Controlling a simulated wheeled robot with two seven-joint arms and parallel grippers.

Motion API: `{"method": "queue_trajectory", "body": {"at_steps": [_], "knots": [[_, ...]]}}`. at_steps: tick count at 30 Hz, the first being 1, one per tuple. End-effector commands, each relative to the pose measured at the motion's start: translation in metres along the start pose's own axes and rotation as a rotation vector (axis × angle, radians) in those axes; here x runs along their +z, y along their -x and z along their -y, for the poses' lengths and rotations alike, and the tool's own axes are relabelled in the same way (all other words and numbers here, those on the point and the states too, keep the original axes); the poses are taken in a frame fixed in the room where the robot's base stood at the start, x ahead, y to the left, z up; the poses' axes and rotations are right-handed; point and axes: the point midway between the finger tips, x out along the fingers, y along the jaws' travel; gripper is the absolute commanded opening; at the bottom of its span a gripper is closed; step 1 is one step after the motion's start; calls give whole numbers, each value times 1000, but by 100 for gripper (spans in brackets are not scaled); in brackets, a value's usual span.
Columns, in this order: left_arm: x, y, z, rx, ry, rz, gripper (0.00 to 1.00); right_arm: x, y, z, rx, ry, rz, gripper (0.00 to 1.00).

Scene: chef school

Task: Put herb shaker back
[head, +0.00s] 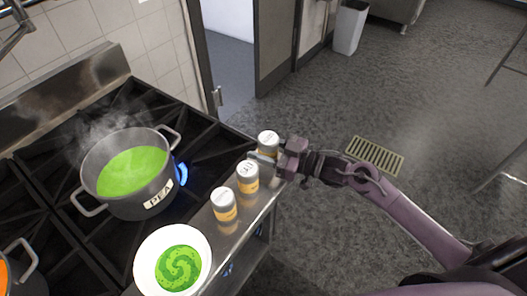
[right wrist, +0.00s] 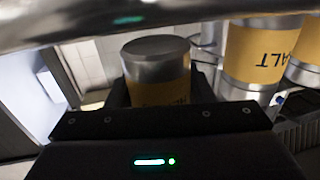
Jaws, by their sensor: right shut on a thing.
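My right gripper (head: 277,154) is shut on the farthest shaker (head: 268,138) in the row, a metal can with a yellow band, probably the herb shaker. It is upright at the far end of the steel front ledge (head: 247,208). Its label cannot be read. In the right wrist view this shaker (right wrist: 155,58) stands at the gripper (right wrist: 157,100), its lower part hidden. I cannot tell whether its base touches the ledge. Two similar shakers stand nearer, a middle one (head: 247,177) and a near one (head: 224,205). My left gripper is not in view.
A steaming pot of green soup (head: 135,172), labelled PEA, sits on the stove over a blue flame. A white plate with green swirled soup (head: 145,262) is at the near end of the ledge. Another pot (head: 18,262) is at lower left. Open floor (head: 320,120) lies right.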

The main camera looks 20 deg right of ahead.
Motion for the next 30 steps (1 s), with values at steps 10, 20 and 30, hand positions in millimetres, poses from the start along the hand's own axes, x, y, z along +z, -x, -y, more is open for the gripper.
{"method": "queue_trajectory", "body": {"at_steps": [10, 20, 30], "knots": [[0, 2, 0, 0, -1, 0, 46, 21, 0, -1, 1, 2, -2, 20], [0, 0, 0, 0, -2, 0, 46, 25, 0, 0, 1, 1, 0, 61], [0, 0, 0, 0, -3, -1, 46, 24, 0, 0, 1, 1, 0, 70]]}}
